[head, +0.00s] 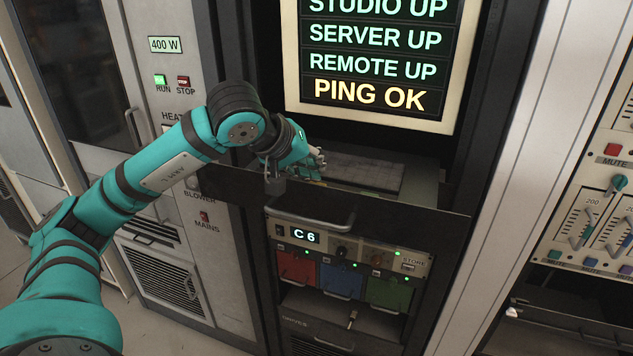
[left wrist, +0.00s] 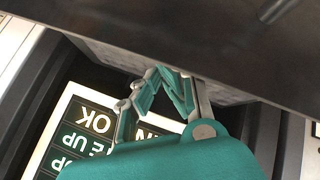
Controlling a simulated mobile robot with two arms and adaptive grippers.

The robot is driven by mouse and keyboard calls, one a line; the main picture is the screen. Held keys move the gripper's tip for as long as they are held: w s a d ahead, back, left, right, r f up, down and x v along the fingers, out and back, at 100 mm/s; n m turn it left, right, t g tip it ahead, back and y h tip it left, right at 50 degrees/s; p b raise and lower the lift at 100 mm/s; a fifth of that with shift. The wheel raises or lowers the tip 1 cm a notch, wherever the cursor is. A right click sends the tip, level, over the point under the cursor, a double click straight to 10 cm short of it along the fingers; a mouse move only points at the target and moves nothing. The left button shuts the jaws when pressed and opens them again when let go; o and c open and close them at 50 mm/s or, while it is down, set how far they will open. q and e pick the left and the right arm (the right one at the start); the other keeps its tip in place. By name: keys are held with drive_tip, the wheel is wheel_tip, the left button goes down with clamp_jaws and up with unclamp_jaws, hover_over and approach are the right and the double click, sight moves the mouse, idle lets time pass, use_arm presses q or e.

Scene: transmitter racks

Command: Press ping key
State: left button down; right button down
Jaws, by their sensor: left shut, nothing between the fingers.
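The status screen (head: 369,93) reads STUDIO UP, SERVER UP and REMOTE UP in green, and PING OK in yellow. Part of it shows upside down in the left wrist view (left wrist: 96,124). In the left wrist view my left gripper (left wrist: 168,74) is shut and empty. I cannot make out a ping key; the gripper and drawer front hide part of the drawer. My right gripper is not in view.
Below the drawer, a unit with a C 6 display (head: 305,236) holds a red (head: 297,267), a blue (head: 341,279) and a green module (head: 389,292). RUN and STOP buttons are on the cabinet at left. A mixer panel (head: 600,215) stands at right.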

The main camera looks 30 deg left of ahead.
use_arm(q)
drive_tip(key=shift+r, duration=0.3)
wheel_tip(320, 180, up, 5)
drive_tip(key=p, duration=0.4)
drive_tip(key=shift+f, duration=0.1)
idle(0.4)
idle(0.4)
